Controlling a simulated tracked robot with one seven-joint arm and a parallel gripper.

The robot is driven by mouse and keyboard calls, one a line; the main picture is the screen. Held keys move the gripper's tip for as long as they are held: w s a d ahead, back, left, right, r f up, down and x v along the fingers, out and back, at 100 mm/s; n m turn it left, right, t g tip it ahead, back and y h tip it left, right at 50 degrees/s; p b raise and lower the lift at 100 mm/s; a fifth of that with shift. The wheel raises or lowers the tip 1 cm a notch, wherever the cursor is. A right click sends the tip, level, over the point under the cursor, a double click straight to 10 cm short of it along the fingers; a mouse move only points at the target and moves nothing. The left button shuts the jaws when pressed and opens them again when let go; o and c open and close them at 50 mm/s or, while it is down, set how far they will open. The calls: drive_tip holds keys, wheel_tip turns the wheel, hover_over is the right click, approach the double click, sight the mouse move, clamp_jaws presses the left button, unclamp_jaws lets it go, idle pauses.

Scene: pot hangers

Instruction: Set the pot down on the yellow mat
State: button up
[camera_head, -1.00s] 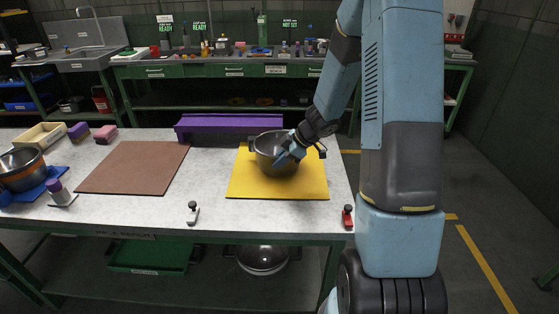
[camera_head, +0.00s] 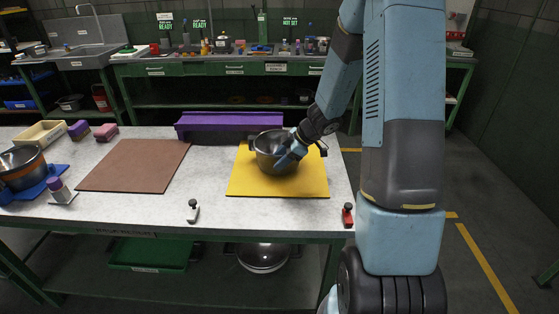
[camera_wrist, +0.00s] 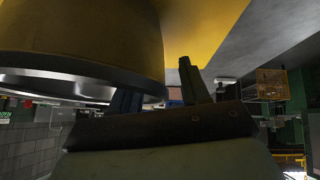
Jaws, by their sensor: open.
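The steel pot (camera_head: 266,148) stands upright on the yellow mat (camera_head: 245,184), toward its back half. It has a dark handle on each side. My gripper (camera_head: 287,159) is at the pot's right front side, its fingers pointing down along the wall. In the wrist view the pot (camera_wrist: 80,40) fills the upper left, with the yellow mat (camera_wrist: 195,28) beyond. My gripper (camera_wrist: 157,88) is open there, its two fingers apart with nothing seen held between them. One finger overlaps the pot's rim; whether it touches is unclear. The pot's underside is hidden.
A purple shelf-like block (camera_head: 225,121) stands behind the mat. A brown mat (camera_head: 135,166) lies to the left, bare. A second pot (camera_head: 20,164) sits on a blue stand at the far left. A red clamp (camera_head: 347,215) and a grey clamp (camera_head: 193,211) are at the table's front edge.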

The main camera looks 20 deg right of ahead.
drive_tip(key=s+d+r, duration=0.1)
drive_tip(key=d+r, duration=0.2)
drive_tip(key=r, duration=0.7)
drive_tip(key=s+d+r, duration=0.2)
drive_tip(key=d+r, duration=0.2)
drive_tip(key=r, duration=0.6)
drive_tip(key=shift+s+d+r, duration=0.15)
drive_tip(key=shift+s+d, duration=0.05)
drive_tip(key=shift+s, duration=0.1)
idle(0.4)
drive_tip(key=s+a+r+m+h, duration=0.2)
drive_tip(key=s+m, duration=0.3)
drive_tip(key=s, duration=0.3)
drive_tip(key=s+a+r+m+t+h, duration=0.1)
drive_tip(key=s+a+r+m+h, duration=0.1)
drive_tip(key=s+m, duration=0.3)
drive_tip(key=s+a+r+m+t+h, duration=0.1)
drive_tip(key=s+r+m, duration=0.3)
drive_tip(key=s, duration=0.8)
drive_tip(key=shift+s+a+m+h, duration=0.3)
drive_tip(key=shift+a+m+h, duration=0.2)
drive_tip(key=shift+m+h, duration=0.45)
